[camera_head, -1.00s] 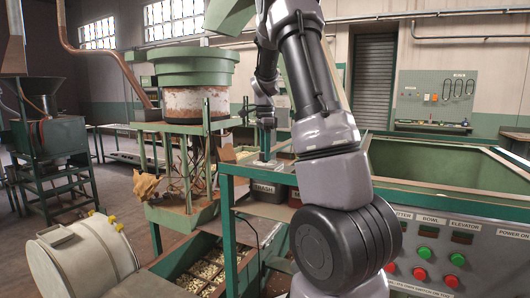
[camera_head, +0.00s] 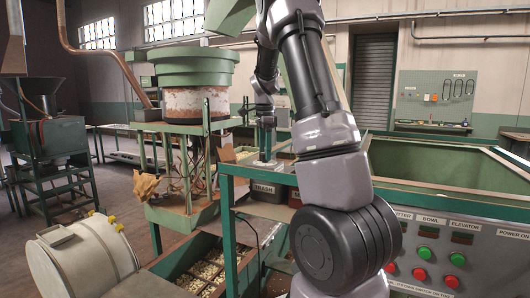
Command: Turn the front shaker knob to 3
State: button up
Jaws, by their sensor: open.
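My gripper (camera_head: 267,150) is small in the head view, pointing down over the near end of a green-framed table (camera_head: 237,170). Its jaws are open, with nothing seen between them. A small pale plate or box (camera_head: 265,164) lies on the tabletop just below the fingertips; I cannot tell if they touch it. No shaker knob or number scale can be made out, and my arm hides part of the area. A control panel (camera_head: 465,262) at lower right shows green and red buttons and labels, partly hidden behind my arm.
A green bowl hopper (camera_head: 190,72) stands behind at left. Bins, one labelled trash (camera_head: 266,191), sit under the tabletop. A tray of nuts (camera_head: 200,272) and a cream drum (camera_head: 85,262) are low at left. A large green hopper (camera_head: 430,165) fills the right.

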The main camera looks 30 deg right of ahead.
notch_tip(320, 180, up, 10)
jog(key=shift+r, duration=0.2)
dwell(0.5)
jog(key=s+a+r+n+t+y, duration=0.1)
jog(key=s+a+r+n+t, duration=0.15)
jog(key=s+a+n, duration=0.4)
jog(key=s+a+r+n+t+y, duration=0.1)
jog(key=s+a+r+n+t, duration=0.15)
jog(key=s, duration=0.65)
jog(key=s+a+f+n+t, duration=0.2)
jog(key=s+a+n, duration=0.4)
jog(key=s, duration=0.5)
jog(key=shift+s+f, duration=0.15)
jog(key=shift+f, duration=0.45)
